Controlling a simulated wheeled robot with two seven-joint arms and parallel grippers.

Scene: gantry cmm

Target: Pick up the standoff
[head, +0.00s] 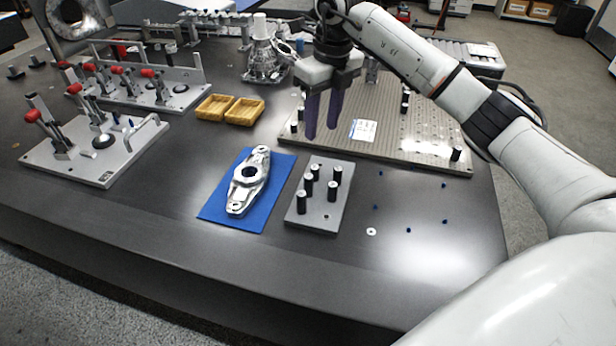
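Several black cylindrical standoffs with light tops stand upright on a small grey block (318,218) at the table's centre; one is the front-left standoff (301,202). More black standoffs stand on the perforated fixture plate (420,140) behind, one of them a standoff at its front right corner (455,154). I cannot tell which standoff the task means. My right gripper (322,132) points down with its two purple fingers apart and nothing between them. It hangs above the table, behind the block in the picture and over the plate's left part. My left gripper is out of view.
A silver cast part (248,180) lies on a blue mat (213,205) left of the block. Yellow trays (243,111) and red-handled clamp fixtures (95,150) stand farther left. A white washer (371,232) and small blue pieces lie on the right; the front strip is clear.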

